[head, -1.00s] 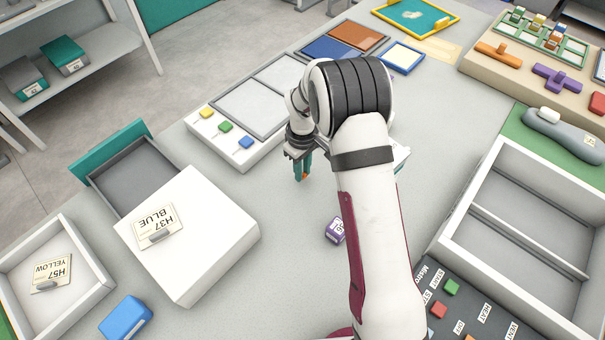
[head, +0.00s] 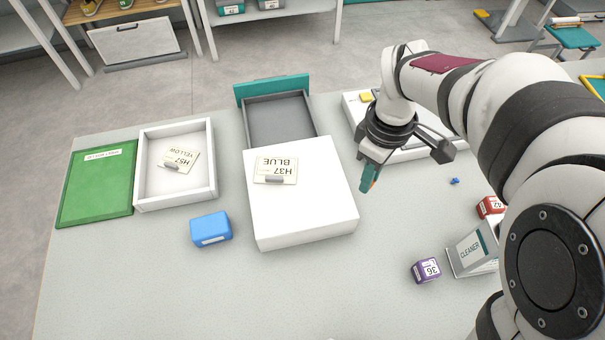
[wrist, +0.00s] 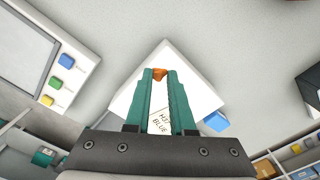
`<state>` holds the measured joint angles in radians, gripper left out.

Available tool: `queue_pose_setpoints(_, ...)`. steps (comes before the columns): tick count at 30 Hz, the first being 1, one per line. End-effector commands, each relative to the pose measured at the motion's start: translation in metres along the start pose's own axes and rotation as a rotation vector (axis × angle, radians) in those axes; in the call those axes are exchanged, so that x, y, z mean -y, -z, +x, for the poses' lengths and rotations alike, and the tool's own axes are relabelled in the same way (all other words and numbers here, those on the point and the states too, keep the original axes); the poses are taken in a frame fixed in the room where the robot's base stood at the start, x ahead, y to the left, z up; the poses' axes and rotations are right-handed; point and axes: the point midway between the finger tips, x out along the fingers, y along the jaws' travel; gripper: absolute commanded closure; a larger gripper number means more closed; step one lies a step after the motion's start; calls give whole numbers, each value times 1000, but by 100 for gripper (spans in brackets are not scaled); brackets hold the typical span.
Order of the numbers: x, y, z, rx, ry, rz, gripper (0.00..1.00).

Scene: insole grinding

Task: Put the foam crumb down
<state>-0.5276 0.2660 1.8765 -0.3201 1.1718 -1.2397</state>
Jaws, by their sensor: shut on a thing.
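My gripper (head: 371,182) has teal fingers and hangs just right of the white box, pointing down. In the wrist view my gripper (wrist: 160,80) is shut on a small orange foam crumb (wrist: 160,74), which shows between the fingertips. In the head view only a thin sliver of orange shows at the fingers. The white box (head: 305,215) with the H37 BLUE card (head: 276,170) lies beyond the fingertips in the wrist view. The height of the crumb above the table is hard to tell.
An open grey drawer with a teal front (head: 272,88) is behind the box. A white tray with the H57 YELLOW card (head: 178,160), a green mat (head: 97,185) and a blue block (head: 211,229) are left. A purple cube (head: 425,270), cleaner box (head: 470,250) and tiny blue bit (head: 455,181) are right.

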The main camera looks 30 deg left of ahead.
Motion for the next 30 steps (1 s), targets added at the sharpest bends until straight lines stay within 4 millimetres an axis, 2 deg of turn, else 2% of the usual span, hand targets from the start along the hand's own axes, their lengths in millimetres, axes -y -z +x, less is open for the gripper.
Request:
queue_pose_setpoints(1, 12, 4, -5, -1, -1, -49, 100)
queue_pose_setpoints(5, 30, 11, -7, 0, 0, -124, 100)
queue_pose_setpoints(8, 43, 31, 6, 3, 4, -137, 100)
queue_pose_setpoints(12, 63, 70, 34, 3, 3, -135, 100)
queue_pose_setpoints(15, 74, 93, 49, 2, 2, -132, 100)
queue_pose_setpoints(18, 80, 107, 57, 0, 1, -127, 100)
queue_pose_setpoints(20, 82, 110, 64, 2, 2, -127, 100)
queue_pose_setpoints(25, 82, 110, 96, 2, 2, -125, 100)
queue_pose_setpoints(30, 81, 110, 100, 0, 0, -124, 100)
